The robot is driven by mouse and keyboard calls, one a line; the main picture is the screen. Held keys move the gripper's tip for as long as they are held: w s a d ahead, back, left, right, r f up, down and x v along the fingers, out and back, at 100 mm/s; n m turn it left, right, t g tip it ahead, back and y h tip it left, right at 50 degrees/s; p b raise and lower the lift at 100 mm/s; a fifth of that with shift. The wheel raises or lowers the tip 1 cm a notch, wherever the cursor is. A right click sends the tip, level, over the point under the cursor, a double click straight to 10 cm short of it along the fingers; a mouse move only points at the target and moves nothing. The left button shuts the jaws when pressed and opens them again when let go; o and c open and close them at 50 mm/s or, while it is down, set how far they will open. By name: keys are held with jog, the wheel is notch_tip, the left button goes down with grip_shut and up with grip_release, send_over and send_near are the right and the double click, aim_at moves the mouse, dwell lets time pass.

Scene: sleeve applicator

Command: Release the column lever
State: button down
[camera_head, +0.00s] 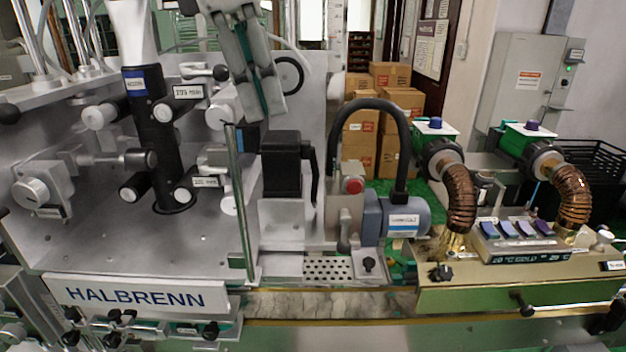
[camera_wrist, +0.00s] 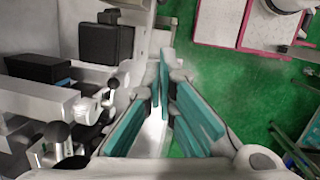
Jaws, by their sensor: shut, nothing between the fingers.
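A black upright column (camera_head: 160,135) with a blue label stands on the left machine, with rollers around it. A short lever with a black ball knob (camera_head: 219,72) is at its upper right, beside my gripper. Another rod with a black end (camera_head: 138,158) reaches the column from the left. I cannot tell for certain which one is the column lever. My gripper (camera_head: 265,112) hangs right of the column, fingers downward, shut and empty. In the wrist view its teal-padded fingers (camera_wrist: 165,60) are near the machine's edge, with black ball knobs (camera_wrist: 57,133) at left, apart from them.
A black box-shaped unit (camera_head: 285,165) is just below my gripper. A steel post (camera_head: 240,200), a black curved hose (camera_head: 370,105) and a red button (camera_head: 354,185) are nearby. A gold heater unit (camera_head: 520,275) stands at right. Green floor (camera_wrist: 225,60) shows at right in the wrist view.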

dwell(0.4)
send_near(332, 242)
jog(key=s+a+f, duration=0.1)
jog(key=s+a+f+p, duration=0.1)
jog(key=a, duration=0.1)
jog(key=shift+s+a+f, duration=0.2)
jog(key=shift+a+f, duration=0.05)
jog(key=shift+f, duration=0.1)
jog(key=shift+w+d+f+p, duration=0.25)
jog(key=shift+d+f, duration=0.35)
jog(key=shift+d, duration=0.25)
jog(key=shift+w+d+f+p, duration=0.2)
jog(key=shift+d+f, duration=0.4)
jog(key=shift+d, duration=0.2)
jog(key=shift+s+d+f+p, duration=0.1)
jog(key=shift+d+f+p, duration=0.35)
jog(key=shift+f, duration=0.2)
jog(key=shift+d+f+h, duration=0.1)
jog(key=shift+f+h, duration=0.2)
jog(key=shift+h, duration=0.5)
jog(key=shift+d, duration=0.25)
jog(key=shift+f, duration=0.1)
